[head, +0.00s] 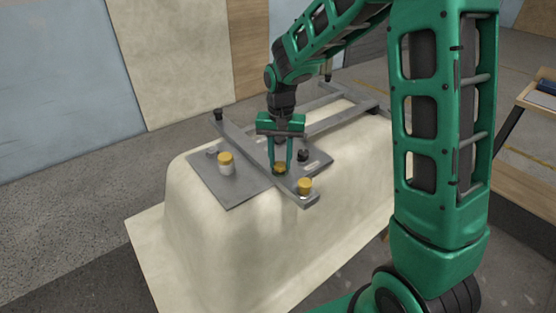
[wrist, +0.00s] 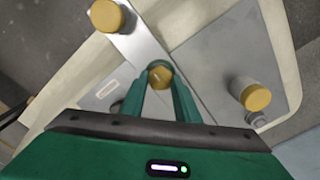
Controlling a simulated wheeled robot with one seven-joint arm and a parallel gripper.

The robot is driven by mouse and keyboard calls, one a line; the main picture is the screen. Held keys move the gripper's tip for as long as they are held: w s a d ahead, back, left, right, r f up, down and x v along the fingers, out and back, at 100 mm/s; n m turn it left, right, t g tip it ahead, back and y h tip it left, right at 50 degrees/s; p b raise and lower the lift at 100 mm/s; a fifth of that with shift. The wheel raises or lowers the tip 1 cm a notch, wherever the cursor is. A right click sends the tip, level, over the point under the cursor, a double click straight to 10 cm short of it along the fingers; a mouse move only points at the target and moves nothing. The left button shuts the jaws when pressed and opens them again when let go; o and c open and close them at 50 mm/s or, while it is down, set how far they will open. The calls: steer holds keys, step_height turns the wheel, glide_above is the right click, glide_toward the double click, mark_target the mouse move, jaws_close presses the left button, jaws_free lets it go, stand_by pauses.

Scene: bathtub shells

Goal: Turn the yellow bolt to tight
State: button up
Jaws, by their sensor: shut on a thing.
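In the wrist view the six-sided yellow bolt head (wrist: 160,76) lies between the two green fingertips. My gripper (head: 280,166) points down from above and is shut on the bolt, with a finger on each side. The fingers hide part of the bolt in the head view. The bolt's shank and any tightness mark cannot be seen.
A flat grey bar (head: 260,150) crosses the plate beside the bolt. A yellow-topped post (head: 304,186) stands at its near end. Another yellow-topped white post (head: 225,163) stands to the left. A small black knob (head: 303,155) is close right of the fingers.

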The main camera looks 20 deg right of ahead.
mark_target(280, 163)
stand_by(0.4)
steer(key=o, duration=1)
steer(key=shift+o, duration=0.2)
step_height(280, 163, up, 11)
steer(key=shift+w+f, duration=0.1)
steer(key=shift+f, duration=0.05)
